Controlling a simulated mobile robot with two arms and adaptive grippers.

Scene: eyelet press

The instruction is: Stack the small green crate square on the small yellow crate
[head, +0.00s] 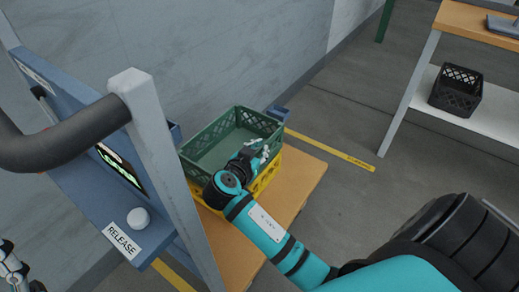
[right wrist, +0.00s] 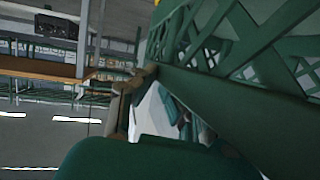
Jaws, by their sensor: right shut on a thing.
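The small green crate (head: 212,131) is upright and empty, directly above the small yellow crate (head: 268,173) on a wooden bench top. A yellow strip shows along the green crate's right side and near edge. I cannot tell whether the crates touch or are exactly square. My right gripper (head: 262,150) is shut on the green crate's right wall. In the right wrist view the green lattice wall (right wrist: 225,80) fills the right side, close to the fingers. My left gripper (head: 14,268) shows only partly at the lower left edge; its jaws are unclear.
A blue press panel with a grey post (head: 165,165) and a white RELEASE button (head: 138,218) stands left of the crates. The wooden bench top (head: 300,172) has bare room to the right. A black crate (head: 456,91) sits on a far shelf.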

